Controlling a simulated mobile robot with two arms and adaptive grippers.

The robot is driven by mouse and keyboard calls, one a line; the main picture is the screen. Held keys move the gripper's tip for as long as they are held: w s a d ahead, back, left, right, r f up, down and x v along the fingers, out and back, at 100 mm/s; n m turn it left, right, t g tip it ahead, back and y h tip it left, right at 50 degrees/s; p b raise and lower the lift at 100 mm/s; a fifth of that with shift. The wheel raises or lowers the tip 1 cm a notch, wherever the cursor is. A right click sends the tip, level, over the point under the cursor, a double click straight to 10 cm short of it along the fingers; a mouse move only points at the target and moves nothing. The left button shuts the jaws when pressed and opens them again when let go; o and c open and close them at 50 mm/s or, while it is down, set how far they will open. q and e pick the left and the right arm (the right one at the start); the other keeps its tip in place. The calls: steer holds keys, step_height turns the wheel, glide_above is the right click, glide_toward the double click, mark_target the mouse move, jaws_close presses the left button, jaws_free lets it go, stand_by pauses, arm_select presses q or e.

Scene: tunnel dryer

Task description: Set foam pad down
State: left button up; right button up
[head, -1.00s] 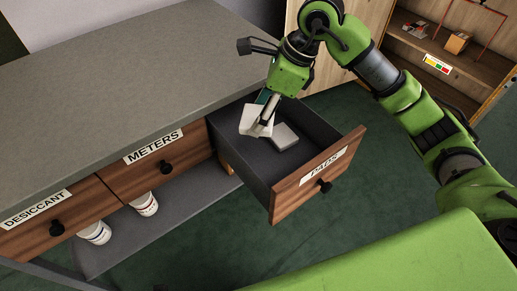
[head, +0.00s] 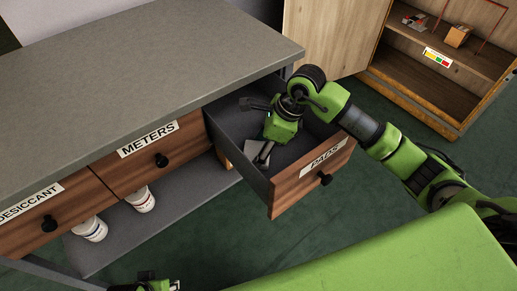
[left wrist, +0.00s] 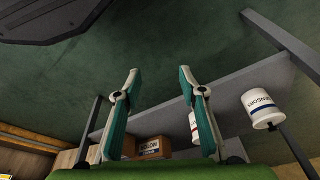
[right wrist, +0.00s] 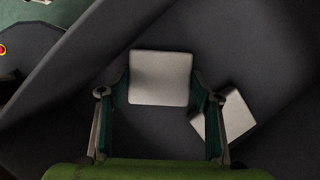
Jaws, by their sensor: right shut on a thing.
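A pale grey square foam pad (right wrist: 160,77) is between the fingers of my right gripper (right wrist: 162,95), which is shut on it. In the head view this gripper (head: 263,153) is down inside the open PADS drawer (head: 310,180), and the pad (head: 252,148) shows only partly beside the fingers. A second pad (right wrist: 235,115) lies on the drawer floor, partly hidden by the right-hand finger in the right wrist view. I cannot tell whether the held pad touches the floor. My left gripper (left wrist: 158,75) is open and empty, away from the drawer.
The METERS drawer (head: 155,160) and DESICCANT drawer (head: 45,215) are shut under the grey worktop (head: 150,75). White containers (head: 140,200) stand on the lower shelf (head: 190,205). An open wooden cabinet (head: 420,90) stands at the back right.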

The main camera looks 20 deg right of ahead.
arm_select(q)
steer(key=shift+r, duration=0.15)
arm_select(e)
steer(key=shift+f, duration=0.1)
arm_select(q)
steer(key=shift+r, duration=0.1)
arm_select(e)
steer(key=o, duration=0.9)
steer(key=shift+c, duration=0.2)
arm_select(q)
steer(key=f, duration=0.2)
steer(key=f+p, duration=0.1)
steer(key=f, duration=0.1)
steer(key=s+f, duration=0.1)
steer(key=shift+f+p, duration=0.3)
steer(key=shift+f, duration=0.1)
arm_select(e)
steer(key=v, duration=1.2)
arm_select(q)
steer(key=shift+w, duration=0.1)
